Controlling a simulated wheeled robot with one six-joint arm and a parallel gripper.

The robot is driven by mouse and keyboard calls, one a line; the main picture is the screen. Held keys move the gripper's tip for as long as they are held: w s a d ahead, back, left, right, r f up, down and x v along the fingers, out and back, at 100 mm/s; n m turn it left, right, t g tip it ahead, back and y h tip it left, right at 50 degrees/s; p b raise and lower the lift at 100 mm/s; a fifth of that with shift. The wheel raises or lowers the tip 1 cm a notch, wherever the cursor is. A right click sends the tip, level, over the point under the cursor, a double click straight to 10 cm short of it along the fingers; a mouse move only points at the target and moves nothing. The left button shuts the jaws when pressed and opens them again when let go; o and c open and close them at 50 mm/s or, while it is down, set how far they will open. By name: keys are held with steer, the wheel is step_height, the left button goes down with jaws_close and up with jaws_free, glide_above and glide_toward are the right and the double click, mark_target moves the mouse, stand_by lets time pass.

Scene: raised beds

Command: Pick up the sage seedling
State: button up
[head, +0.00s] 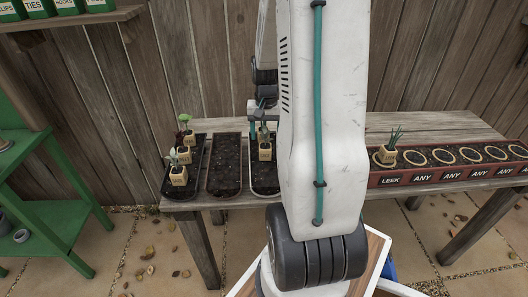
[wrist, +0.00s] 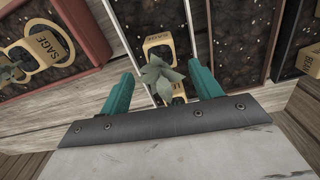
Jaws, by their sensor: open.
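My gripper (wrist: 164,88) is open, its two teal fingers apart. Between them in the wrist view is a seedling with broad grey-green leaves (wrist: 158,74) in a tan pot (wrist: 158,39); the leaves hide any name on it. Neither finger is clearly touching it. I cannot tell whether both plants are sage.
The red planter (head: 444,175) holds a leek seedling (head: 388,149) and several tan rings. My arm hides its left part. The first black tray (head: 165,188) holds several seedlings, one in front (head: 178,172). The middle tray (head: 224,163) shows only soil. A wooden fence stands behind.

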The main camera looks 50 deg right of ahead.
mark_target(265, 146)
steer(key=f, duration=0.6)
steer(key=shift+s+a+f, duration=0.1)
steer(key=shift+a+f, duration=0.15)
steer(key=shift+a, duration=0.15)
steer(key=c, duration=1.1)
steer(key=shift+r, duration=0.2)
